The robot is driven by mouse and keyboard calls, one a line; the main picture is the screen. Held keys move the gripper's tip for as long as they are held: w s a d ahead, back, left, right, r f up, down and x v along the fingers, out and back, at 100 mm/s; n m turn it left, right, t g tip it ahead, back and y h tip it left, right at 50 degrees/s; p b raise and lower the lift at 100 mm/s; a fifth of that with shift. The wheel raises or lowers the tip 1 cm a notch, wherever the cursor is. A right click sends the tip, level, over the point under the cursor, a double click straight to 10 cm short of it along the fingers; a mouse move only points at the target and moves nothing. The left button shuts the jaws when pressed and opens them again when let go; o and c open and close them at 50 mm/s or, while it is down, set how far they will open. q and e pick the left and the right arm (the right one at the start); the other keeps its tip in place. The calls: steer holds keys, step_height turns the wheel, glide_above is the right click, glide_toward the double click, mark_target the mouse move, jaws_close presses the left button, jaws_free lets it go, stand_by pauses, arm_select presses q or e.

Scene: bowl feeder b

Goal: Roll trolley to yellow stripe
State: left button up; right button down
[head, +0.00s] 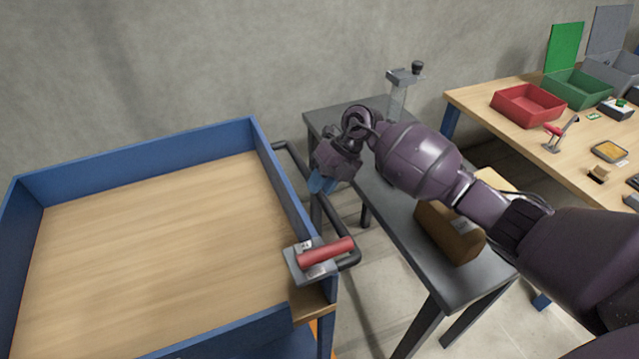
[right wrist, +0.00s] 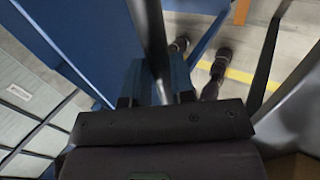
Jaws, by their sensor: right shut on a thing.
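The trolley (head: 268,183) has blue walls and a bare wooden bed, and fills the left of the head view. Its dark handle bar (head: 343,222) runs along its right side. My right gripper (head: 322,186) is at this bar. In the right wrist view the gripper (right wrist: 157,82) is shut with the bar (right wrist: 151,35) between its blue fingers. A red lever (head: 327,252) on a grey block sits at the trolley's near right corner. A yellow stripe (right wrist: 238,74) shows on the floor in the right wrist view. My left gripper is not in view.
A dark grey table (head: 330,117) stands close to the right of the handle, with a brown box (head: 448,232) on it under my right arm. A wooden workbench (head: 480,104) with red (head: 528,105) and green (head: 577,88) bins is at the right. A wall stands behind.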

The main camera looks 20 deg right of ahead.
steer(key=d, duration=0.3)
steer(key=shift+d, duration=0.35)
steer(key=c, duration=1)
jaws_free()
steer(key=shift+a, duration=0.2)
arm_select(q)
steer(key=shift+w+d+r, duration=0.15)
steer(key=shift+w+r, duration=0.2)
arm_select(e)
steer(key=shift+o, duration=0.2)
arm_select(q)
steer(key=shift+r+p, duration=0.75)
steer(key=shift+p, duration=0.2)
arm_select(e)
steer(key=v, duration=1)
steer(key=shift+d+r, duration=0.2)
steer(key=shift+r, duration=0.15)
